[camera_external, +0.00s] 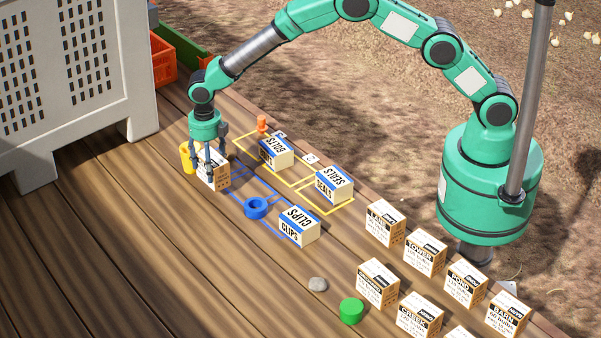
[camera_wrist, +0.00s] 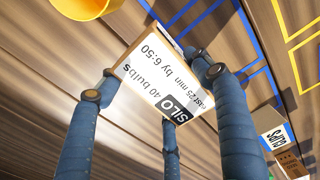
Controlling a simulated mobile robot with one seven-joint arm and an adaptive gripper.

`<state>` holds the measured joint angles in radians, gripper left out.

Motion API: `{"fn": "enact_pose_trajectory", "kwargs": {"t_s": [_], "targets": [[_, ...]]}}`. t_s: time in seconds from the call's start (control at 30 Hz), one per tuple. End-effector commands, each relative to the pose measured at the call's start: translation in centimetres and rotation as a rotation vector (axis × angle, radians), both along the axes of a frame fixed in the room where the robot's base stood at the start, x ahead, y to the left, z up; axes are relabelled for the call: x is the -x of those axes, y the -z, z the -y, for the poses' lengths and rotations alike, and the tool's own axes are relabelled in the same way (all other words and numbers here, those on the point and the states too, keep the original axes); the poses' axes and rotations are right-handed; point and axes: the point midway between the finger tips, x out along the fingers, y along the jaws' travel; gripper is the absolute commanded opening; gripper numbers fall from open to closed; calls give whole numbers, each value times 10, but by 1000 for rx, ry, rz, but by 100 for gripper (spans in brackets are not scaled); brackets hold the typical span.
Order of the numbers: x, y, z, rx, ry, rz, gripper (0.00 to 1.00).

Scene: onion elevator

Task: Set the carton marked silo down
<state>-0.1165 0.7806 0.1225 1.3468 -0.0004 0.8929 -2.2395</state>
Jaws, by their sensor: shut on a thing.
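The carton marked silo (camera_wrist: 152,72) is white-topped with tan sides, and its printed face shows in the wrist view. It also shows in the external view (camera_external: 212,172), partly covered by the fingers. My gripper (camera_external: 211,162) points down and is shut on this carton, with blue-grey fingers around it, also seen in the wrist view (camera_wrist: 150,88). The carton is at the left end of the blue outline (camera_external: 232,192) on the wooden deck. I cannot tell whether its underside touches the deck.
A yellow cup (camera_external: 186,158) is close to the carton's left. A blue ring (camera_external: 256,208) and the clips box (camera_external: 299,226) are to the right. The bolts box (camera_external: 276,152) and seals box (camera_external: 333,184) stand by yellow outlines. Several cartons, including tower (camera_external: 425,252), stand lower right.

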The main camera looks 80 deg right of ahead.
Motion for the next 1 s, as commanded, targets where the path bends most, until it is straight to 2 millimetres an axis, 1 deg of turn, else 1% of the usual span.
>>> {"fn": "enact_pose_trajectory", "kwargs": {"t_s": [0.33,0.47,0.6,0.7,1.0], "targets": [[0,1,0,0,0,1,22],[0,11,0,0,0,1,22],[0,26,0,0,0,0,22],[-1,31,0,-1,0,4,22],[-1,34,0,0,0,3,22]]}}
